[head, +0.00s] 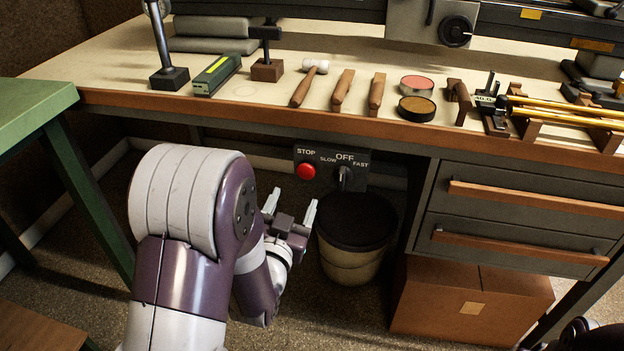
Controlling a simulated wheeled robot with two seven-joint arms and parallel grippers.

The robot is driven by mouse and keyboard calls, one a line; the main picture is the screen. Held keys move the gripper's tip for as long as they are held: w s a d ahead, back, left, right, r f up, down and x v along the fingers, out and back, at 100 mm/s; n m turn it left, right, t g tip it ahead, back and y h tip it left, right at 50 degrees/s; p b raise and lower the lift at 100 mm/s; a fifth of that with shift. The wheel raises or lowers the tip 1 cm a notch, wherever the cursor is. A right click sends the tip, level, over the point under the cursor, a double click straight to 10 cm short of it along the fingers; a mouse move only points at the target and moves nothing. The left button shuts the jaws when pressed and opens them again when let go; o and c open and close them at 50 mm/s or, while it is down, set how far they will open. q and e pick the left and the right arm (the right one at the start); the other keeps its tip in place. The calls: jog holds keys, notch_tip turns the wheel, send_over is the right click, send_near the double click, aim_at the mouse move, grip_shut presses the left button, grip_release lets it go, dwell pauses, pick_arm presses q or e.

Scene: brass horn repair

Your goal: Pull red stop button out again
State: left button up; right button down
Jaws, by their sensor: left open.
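The red stop button (306,171) sits on a dark control panel (331,167) under the front edge of the workbench, below the word STOP. A dark speed knob (344,177) is beside it, under the words OFF, SLOW and FAST. I cannot tell from this angle whether the button is pressed in or out. My left gripper (291,206) is below the button and apart from it. Its two pale fingers are spread and point up, with nothing between them. My right gripper is not in view; only a part of my arm shows at the bottom right.
The workbench (250,112) overhangs the panel, with mallets, tins and rods on top. A dark-lidded bin (355,222) stands below the panel. Drawers (520,215) and a cardboard box (470,302) are to the right. A green table (32,108) stands at the left.

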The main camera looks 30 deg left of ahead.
aim_at(305, 173)
pick_arm(q)
jog(key=b+x, duration=0.1)
jog(key=x, duration=0.8)
jog(key=shift+w+a+f+b, duration=0.1)
jog(key=shift+b, duration=0.2)
grip_shut()
jog(key=shift+s+f, duration=0.1)
jog(key=shift+s, duration=0.7)
jog(key=shift+w, duration=0.1)
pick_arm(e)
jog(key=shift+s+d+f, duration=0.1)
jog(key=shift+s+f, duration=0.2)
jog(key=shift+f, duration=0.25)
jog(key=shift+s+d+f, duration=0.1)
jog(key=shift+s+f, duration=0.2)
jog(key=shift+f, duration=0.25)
pick_arm(q)
grip_release()
